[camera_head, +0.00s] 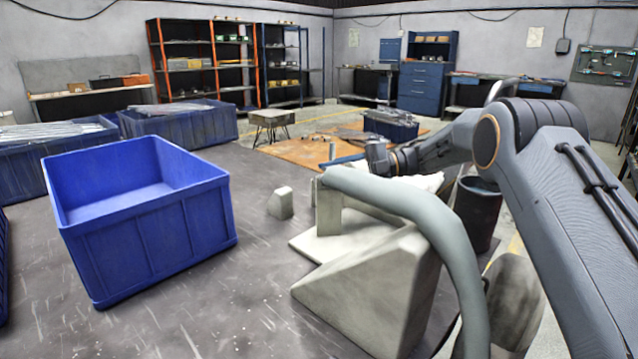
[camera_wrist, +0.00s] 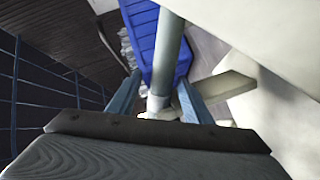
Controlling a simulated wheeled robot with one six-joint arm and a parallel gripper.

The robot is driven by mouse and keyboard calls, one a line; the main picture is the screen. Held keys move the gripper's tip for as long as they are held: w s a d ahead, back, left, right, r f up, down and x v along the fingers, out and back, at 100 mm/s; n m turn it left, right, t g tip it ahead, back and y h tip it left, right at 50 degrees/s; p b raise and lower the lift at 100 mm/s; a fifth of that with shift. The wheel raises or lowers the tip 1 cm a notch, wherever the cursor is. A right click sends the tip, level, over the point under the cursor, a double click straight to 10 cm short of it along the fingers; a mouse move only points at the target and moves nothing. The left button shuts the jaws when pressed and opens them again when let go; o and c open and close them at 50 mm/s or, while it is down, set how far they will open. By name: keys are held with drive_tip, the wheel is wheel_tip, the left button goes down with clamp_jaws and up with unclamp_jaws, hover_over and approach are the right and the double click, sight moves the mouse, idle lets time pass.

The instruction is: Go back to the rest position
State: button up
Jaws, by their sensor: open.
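My gripper (camera_head: 345,160) is at the end of my arm, above the pale grey fixture blocks right of centre in the head view; it is partly hidden there by a thick grey tube (camera_head: 410,197). In the wrist view my gripper (camera_wrist: 158,88) shows two blue fingers spread apart. A grey round bar (camera_wrist: 170,45) shows between the fingers in that picture; I cannot tell whether it lies between them or beyond. No bracket is seen held.
An empty-looking blue crate (camera_head: 140,235) stands left on the dark table (camera_head: 215,315). Pale fixture blocks (camera_head: 365,290) stand close under my arm. Darker bins (camera_head: 180,125) with metal parts stand behind. A dark cylindrical bin (camera_head: 478,215) is at right. Shelves (camera_head: 200,60) line the far wall.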

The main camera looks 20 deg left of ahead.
drive_tip(key=w+d+r+m+t+y, duration=0.2)
drive_tip(key=w+d+r+m+t, duration=0.2)
drive_tip(key=w+r+m+t, duration=0.7)
drive_tip(key=w+d+r+m+t+h, duration=0.1)
drive_tip(key=d+r+m+t+h, duration=0.2)
drive_tip(key=d+m+t+h, duration=0.8)
drive_tip(key=s+d+f+m+g+h, duration=0.2)
drive_tip(key=s+d+f+m+g, duration=0.3)
drive_tip(key=s+d, duration=0.4)
drive_tip(key=s+d+f+m+g+h, duration=0.25)
drive_tip(key=s+d+f, duration=0.45)
drive_tip(key=s, duration=0.4)
drive_tip(key=s+d+f+m+g, duration=0.1)
drive_tip(key=s+f+m+g, duration=0.15)
drive_tip(key=s, duration=0.75)
drive_tip(key=s+d+f+m+g, duration=0.1)
drive_tip(key=s+d+f+g, duration=0.15)
drive_tip(key=s, duration=0.75)
drive_tip(key=s+d+f+m+g, duration=0.1)
drive_tip(key=s+f+g, duration=0.15)
drive_tip(key=s, duration=0.75)
drive_tip(key=d+r+m+p, duration=0.2)
drive_tip(key=d+r+p, duration=0.5)
drive_tip(key=p, duration=0.8)
drive_tip(key=shift+w+d+r+h, duration=0.35)
drive_tip(key=shift+w+d+r, duration=0.1)
drive_tip(key=shift+d, duration=0.15)
